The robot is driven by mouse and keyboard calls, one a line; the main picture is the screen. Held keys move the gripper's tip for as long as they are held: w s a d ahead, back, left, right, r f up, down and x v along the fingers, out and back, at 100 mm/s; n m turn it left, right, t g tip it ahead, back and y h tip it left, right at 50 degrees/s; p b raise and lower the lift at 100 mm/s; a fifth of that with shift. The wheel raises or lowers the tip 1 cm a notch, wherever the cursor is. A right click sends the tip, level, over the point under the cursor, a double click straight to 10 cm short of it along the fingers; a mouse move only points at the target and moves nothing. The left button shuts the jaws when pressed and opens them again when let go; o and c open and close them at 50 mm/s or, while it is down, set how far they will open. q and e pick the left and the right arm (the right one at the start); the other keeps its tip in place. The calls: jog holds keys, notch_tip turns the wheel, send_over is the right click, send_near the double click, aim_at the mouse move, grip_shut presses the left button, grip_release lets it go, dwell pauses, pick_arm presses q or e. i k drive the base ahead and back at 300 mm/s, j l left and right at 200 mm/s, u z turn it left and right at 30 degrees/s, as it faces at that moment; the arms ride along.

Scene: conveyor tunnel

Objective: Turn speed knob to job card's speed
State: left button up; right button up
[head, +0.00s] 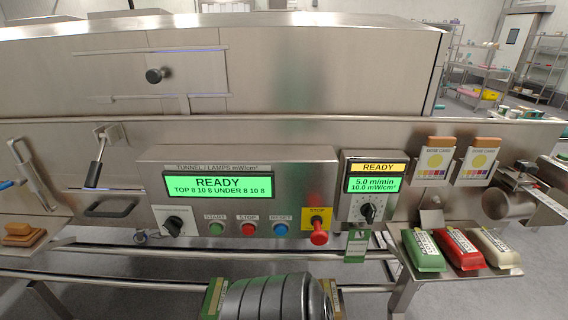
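The small control box (345,205) at right of centre has a yellow READY strip and a green display (375,184) reading 5.0 m/min and 10.0 mW/cm². Below the display is a black knob (368,213) on a marked dial; its exact setting is too small to read. A second black knob (174,227) sits on a white dial on the large panel. A green and white tag (357,245) hangs under the small box; its text is unreadable, and I cannot tell whether it is the job card. Neither gripper is in view.
The large panel's display (217,184) reads READY. Two dose cards (438,160) hang at right. A shelf (425,280) holds green, red and white packs. Rails (120,252) run below the panel.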

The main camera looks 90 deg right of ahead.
aim_at(368, 211)
jog(key=z, duration=3.25)
jog(key=l+u, duration=0.35)
jog(key=l, duration=0.25)
jog(key=i+j+u, duration=0.1)
jog(key=j+u, duration=0.35)
jog(key=i+j+u, duration=0.15)
jog(key=j+u, duration=0.3)
jog(key=i+j+u, duration=0.25)
jog(key=u, duration=9.9)
